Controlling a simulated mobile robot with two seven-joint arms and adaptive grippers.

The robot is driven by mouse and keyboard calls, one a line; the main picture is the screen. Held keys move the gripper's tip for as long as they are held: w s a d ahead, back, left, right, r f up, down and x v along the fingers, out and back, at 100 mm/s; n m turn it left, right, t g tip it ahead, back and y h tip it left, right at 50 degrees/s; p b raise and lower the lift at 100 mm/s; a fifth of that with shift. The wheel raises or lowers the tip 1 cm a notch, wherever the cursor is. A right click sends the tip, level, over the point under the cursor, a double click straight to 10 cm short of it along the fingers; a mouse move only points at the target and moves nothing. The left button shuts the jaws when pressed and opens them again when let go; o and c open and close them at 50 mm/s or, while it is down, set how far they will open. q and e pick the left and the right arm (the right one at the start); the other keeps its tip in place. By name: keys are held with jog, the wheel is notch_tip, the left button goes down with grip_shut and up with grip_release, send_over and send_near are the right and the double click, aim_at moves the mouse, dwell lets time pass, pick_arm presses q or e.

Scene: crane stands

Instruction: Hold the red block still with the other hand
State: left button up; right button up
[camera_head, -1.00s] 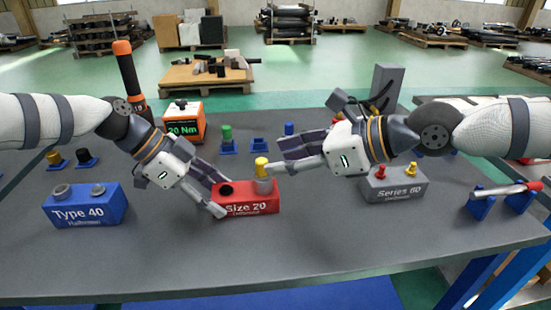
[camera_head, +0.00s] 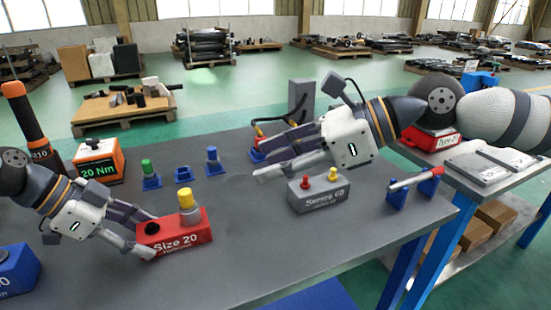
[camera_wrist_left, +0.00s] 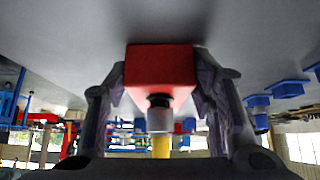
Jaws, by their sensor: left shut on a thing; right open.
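The red block (camera_head: 178,241) labelled "Size 20" stands on the grey table. A yellow plug (camera_head: 186,200) sits upright in the grey ring on its right side, and a dark hole shows on its left side. My left gripper (camera_head: 146,235) is shut on the block from the left. In the left wrist view the red block (camera_wrist_left: 160,66) is between the two fingers, with the yellow plug (camera_wrist_left: 161,147) below it in the picture. My right gripper (camera_head: 263,163) is open and empty, apart from the red block, above the table behind the grey block.
The grey "Series 60" block (camera_head: 318,196) with a red and a yellow plug stands to the right. Green (camera_head: 150,173) and blue (camera_head: 212,160) plugs stand in blue holders behind. An orange "20 Nm" box (camera_head: 97,163) stands at the back left. The front table middle is clear.

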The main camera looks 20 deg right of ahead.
pick_arm(q)
jog(key=o, duration=1.5)
